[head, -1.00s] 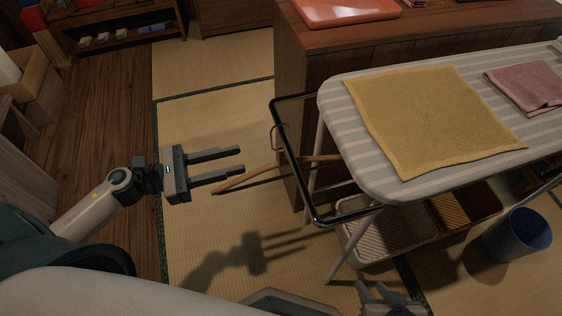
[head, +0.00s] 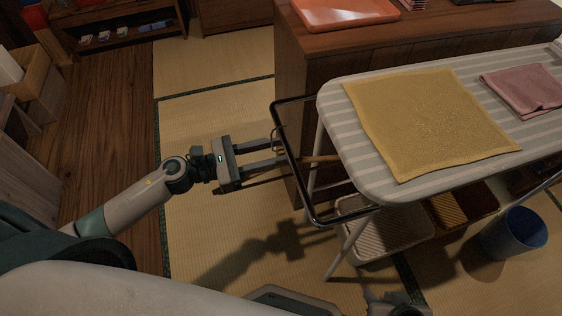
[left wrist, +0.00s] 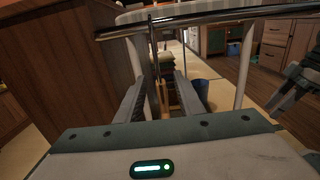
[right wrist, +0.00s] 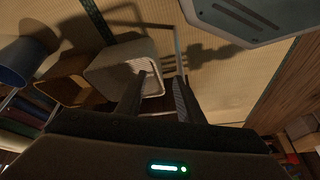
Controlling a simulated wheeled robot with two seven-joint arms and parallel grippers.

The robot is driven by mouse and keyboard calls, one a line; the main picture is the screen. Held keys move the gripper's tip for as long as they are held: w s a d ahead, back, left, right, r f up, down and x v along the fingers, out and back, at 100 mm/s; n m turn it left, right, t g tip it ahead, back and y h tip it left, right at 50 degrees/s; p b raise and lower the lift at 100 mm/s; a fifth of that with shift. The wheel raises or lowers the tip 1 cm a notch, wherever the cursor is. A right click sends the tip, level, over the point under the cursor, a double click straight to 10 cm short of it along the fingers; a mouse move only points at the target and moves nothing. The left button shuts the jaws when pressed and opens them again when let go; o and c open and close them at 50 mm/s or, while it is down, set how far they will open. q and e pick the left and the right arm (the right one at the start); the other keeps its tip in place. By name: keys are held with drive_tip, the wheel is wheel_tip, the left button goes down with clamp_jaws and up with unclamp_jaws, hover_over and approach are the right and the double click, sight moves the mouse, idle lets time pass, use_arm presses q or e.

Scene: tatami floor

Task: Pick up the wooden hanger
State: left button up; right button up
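The wooden hanger (head: 318,158) hangs by its hook from the black rail (head: 299,178) at the end of the ironing board. Most of its near arm is hidden behind my left gripper in the head view. My left gripper (head: 282,152) is open at the rail, its fingers level with the hanger. In the left wrist view the hanger (left wrist: 161,98) stands between the two spread fingers, with a gap to each side. My right gripper (head: 392,298) is low at the bottom edge of the head view; its fingers (right wrist: 158,85) are apart and empty in the right wrist view.
The striped ironing board (head: 345,130) carries a yellow cloth (head: 425,120) and a pink cloth (head: 525,90). Baskets (head: 372,240) sit on its lower shelf, with a blue bin (head: 520,235) to the right. A wooden counter (head: 295,75) stands behind.

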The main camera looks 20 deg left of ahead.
drive_tip(key=shift+w+a+r, duration=0.1)
drive_tip(key=shift+w+r, duration=0.05)
drive_tip(key=shift+w, duration=0.05)
